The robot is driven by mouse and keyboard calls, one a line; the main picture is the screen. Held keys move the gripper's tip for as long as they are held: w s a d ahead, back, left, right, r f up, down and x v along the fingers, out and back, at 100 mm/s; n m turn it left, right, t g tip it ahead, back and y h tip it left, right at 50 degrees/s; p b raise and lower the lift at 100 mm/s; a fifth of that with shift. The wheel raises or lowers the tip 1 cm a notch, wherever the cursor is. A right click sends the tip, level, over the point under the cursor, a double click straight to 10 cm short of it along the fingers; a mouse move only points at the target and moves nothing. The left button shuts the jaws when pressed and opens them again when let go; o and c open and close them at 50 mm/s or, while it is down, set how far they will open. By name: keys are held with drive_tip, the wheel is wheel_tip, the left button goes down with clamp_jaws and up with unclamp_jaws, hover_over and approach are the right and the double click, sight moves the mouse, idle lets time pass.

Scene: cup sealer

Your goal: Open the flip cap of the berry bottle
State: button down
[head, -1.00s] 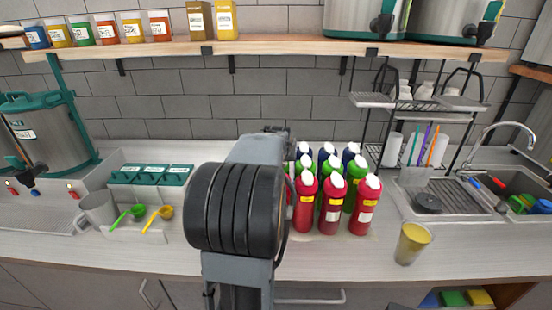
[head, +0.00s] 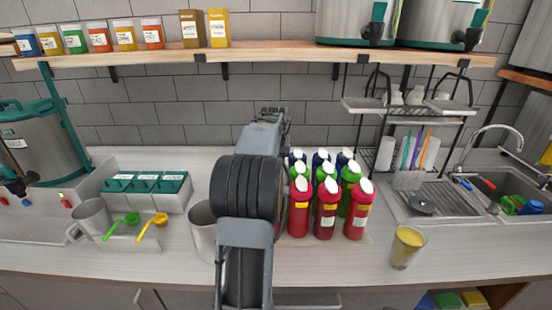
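Several bottles with white caps stand grouped on the counter, right of my arm. Red bottles (head: 325,212) form the front row, green bottles (head: 349,175) stand behind them, and dark blue bottles (head: 342,158) are at the back. The labels are too small to read, so I cannot tell which one is the berry bottle. Whether any flip cap is open is also unclear. My arm covers the left edge of the group.
A cup with yellow contents (head: 407,248) stands right of the bottles. A grey cup (head: 203,232) is partly behind my arm. A teal-lidded container box (head: 146,186) is at left. A drying rack (head: 414,107) and sink (head: 500,190) are at right. A wooden shelf (head: 270,58) spans above.

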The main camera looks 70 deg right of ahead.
drive_tip(key=shift+f, duration=0.35)
drive_tip(key=c, duration=1.1)
unclamp_jaws()
drive_tip(key=shift+a, duration=0.1)
drive_tip(key=o, duration=0.4)
drive_tip(key=shift+r, duration=0.15)
drive_tip(key=shift+o, duration=0.2)
drive_tip(key=shift+r, duration=0.1)
drive_tip(key=b+v, duration=0.1)
drive_tip(key=v, duration=1.2)
drive_tip(key=shift+r+b, duration=0.35)
drive_tip(key=shift+a, duration=0.1)
